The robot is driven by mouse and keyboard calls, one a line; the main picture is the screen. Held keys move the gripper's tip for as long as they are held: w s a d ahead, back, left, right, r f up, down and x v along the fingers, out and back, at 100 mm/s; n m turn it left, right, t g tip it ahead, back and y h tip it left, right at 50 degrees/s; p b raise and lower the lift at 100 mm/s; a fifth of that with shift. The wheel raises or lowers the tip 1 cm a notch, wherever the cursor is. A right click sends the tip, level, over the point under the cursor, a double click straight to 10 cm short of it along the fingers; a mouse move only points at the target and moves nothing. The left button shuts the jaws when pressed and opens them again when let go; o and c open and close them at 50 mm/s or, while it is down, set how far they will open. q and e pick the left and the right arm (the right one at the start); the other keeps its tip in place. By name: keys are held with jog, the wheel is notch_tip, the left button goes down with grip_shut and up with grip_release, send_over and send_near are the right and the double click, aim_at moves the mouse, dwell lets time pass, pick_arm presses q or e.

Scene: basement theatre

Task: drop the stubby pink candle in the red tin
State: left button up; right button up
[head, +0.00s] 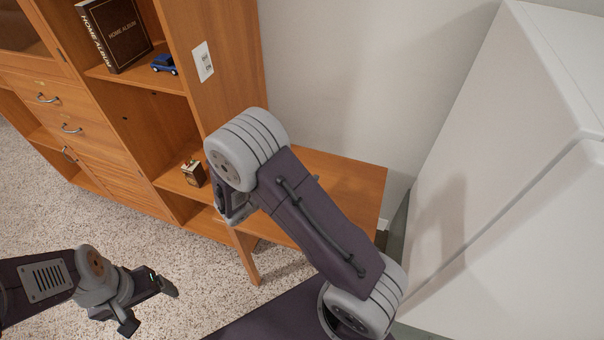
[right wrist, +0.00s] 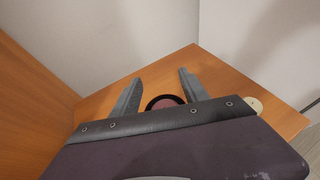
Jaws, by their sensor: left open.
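In the right wrist view, a round thing with a dark rim and a dull pinkish-red inside (right wrist: 165,101) sits on the wooden table top, partly hidden by my gripper body. It may be the red tin, but I cannot tell what is in it. I cannot make out the stubby pink candle for certain. My right gripper (right wrist: 160,88) has its fingers spread, with the round thing showing between and beyond them. In the head view, my right arm hides that part of the table. My left gripper (head: 153,308) is open and empty above the carpet at the lower left.
A pale round thing (right wrist: 254,104) is near the table's right edge. The wooden table (head: 345,183) adjoins a shelf unit (head: 150,115) holding an album (head: 117,35), a blue toy car (head: 164,63) and a small brass-coloured thing (head: 193,173). A white wall and large white block bound the right.

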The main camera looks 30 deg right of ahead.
dwell(0.7)
notch_tip(320, 180, up, 7)
jog(key=p, duration=0.6)
